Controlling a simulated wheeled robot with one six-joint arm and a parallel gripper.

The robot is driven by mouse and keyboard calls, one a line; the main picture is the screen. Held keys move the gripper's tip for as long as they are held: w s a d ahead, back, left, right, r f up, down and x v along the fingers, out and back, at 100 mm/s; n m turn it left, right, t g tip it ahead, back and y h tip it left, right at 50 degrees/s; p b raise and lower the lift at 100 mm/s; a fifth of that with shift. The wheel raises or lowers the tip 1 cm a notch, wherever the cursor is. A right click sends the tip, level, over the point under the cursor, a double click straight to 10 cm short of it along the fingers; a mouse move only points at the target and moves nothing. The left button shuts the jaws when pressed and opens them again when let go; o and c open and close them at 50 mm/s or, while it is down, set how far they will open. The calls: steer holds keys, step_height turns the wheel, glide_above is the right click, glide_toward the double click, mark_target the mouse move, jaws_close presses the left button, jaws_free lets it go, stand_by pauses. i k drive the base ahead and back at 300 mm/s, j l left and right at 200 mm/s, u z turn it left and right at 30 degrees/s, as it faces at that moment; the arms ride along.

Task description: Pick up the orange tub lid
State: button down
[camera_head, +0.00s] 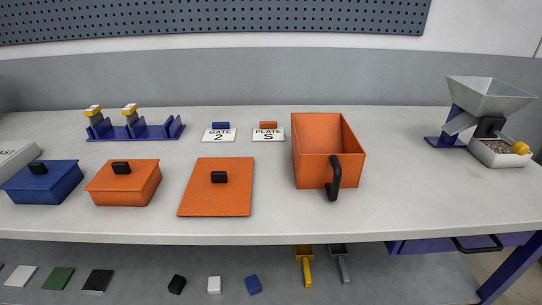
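A flat orange lid (217,199) with a black block-shaped knob (218,177) lies on the light grey bench, left of centre. To its right stands an open orange tub (310,172) with a black handle (334,178) on its front; it looks empty. To the lid's left sits a smaller orange box (123,190), closed on top, with a black knob (121,168). The flat lid lies apart from both, with nothing on it but its knob. My gripper is not in view.
A blue box (42,187) with a black knob stands at the left. Signs "GATE 2" (219,136) and "PLATE S" (268,136), a blue rack (135,130) and a grey hopper (488,97) stand farther back. The bench (420,190) is clear right of the tub.

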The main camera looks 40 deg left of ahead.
mark_target(221, 186)
steer(key=k+j+u, duration=0.1)
steer(key=u, duration=1.6)
steer(key=k+j, duration=0.05)
